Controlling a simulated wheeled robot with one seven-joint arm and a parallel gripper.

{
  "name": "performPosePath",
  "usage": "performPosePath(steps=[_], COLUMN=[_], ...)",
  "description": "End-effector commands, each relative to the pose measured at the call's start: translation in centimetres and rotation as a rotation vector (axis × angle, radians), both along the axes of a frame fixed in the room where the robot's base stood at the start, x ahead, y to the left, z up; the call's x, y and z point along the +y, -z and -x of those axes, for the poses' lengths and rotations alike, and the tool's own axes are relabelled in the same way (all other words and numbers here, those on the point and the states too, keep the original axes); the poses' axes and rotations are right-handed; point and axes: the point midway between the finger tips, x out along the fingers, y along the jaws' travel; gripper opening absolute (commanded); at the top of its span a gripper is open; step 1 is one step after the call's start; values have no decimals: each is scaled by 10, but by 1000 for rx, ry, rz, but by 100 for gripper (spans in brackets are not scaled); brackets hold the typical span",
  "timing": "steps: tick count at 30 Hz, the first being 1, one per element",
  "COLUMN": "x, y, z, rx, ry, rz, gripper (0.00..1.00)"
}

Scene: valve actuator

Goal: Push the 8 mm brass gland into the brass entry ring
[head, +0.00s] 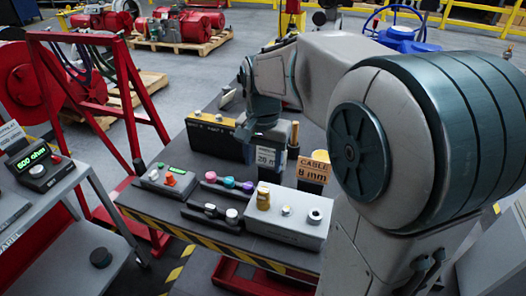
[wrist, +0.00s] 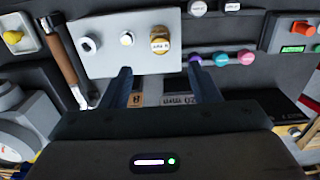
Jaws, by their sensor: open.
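A pale grey box (head: 255,225) stands on the workbench with three round fittings on its top. A brass gland (head: 263,198) stands upright at the box's left fitting. It also shows in the wrist view (wrist: 160,43), with a small label on its pale top. Its lower end and the brass entry ring under it are not clearly visible, so I cannot tell how deep it sits. My gripper (head: 264,150) is behind the box in the head view. In the wrist view my gripper (wrist: 160,70) has its fingers apart and empty, short of the box and clear of the gland.
A white fitting (wrist: 126,39) and a grey, dark-centred fitting (wrist: 92,44) sit beside the gland. A tray of coloured knobs (head: 228,184) lies left of the box. An "8 mm" cable sign (head: 314,172) and holder stand behind it. A brown-handled tool (wrist: 60,52) lies nearby.

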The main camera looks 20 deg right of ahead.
Motion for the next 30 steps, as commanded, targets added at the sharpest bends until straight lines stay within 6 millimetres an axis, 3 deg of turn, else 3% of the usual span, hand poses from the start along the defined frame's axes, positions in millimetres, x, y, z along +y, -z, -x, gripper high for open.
performPosePath(steps=[6,23,26,30], x=[0,0,0,0], y=[-22,-24,-23,-17], z=[0,3,15,50], rx=[0,-4,-25,-87], ry=[0,-10,-58,-199], rz=[0,-1,-3,1], gripper=[56,56,56,56])
